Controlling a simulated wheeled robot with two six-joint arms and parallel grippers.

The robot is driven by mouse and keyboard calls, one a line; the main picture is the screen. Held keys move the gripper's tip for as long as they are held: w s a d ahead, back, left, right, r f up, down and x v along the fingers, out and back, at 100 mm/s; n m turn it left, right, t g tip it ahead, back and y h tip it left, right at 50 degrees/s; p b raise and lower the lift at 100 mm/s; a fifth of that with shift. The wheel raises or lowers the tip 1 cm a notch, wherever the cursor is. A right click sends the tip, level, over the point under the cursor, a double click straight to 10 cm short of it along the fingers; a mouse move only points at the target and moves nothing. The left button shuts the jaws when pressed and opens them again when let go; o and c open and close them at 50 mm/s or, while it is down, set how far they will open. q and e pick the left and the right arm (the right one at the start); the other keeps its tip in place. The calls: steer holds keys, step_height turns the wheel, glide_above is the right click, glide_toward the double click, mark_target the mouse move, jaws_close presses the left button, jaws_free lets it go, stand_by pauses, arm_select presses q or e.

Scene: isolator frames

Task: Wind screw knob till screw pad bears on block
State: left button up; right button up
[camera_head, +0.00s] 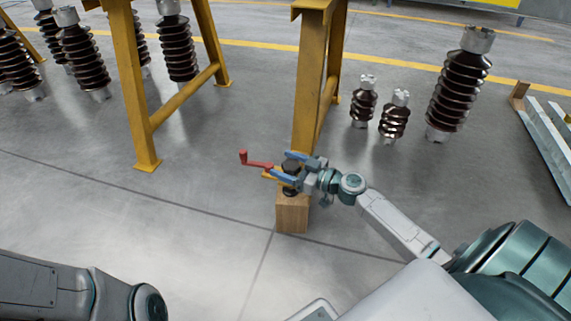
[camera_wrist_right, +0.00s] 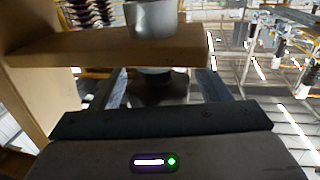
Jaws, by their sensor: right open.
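The dark screw knob (camera_head: 291,166) sits at the front foot of a yellow frame. My right gripper (camera_head: 288,169) is open, with its blue fingers on either side of the knob. In the right wrist view a dark round part (camera_wrist_right: 160,90) shows between the two fingers; contact cannot be told. The dark screw pad (camera_head: 290,192) is just above the wooden block (camera_head: 292,214), partly hidden by my gripper; I cannot tell whether they touch. My left gripper is out of view.
Brown ribbed insulators (camera_head: 394,118) stand at the back right and others at the back left. The floor in front is clear.

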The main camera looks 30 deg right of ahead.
steer(key=shift+w+a, duration=0.15)
steer(key=shift+w, duration=0.05)
steer(key=c, duration=1)
steer(key=shift+o, duration=0.2)
steer(key=shift+m+h, duration=0.3)
steer(key=shift+h, duration=0.2)
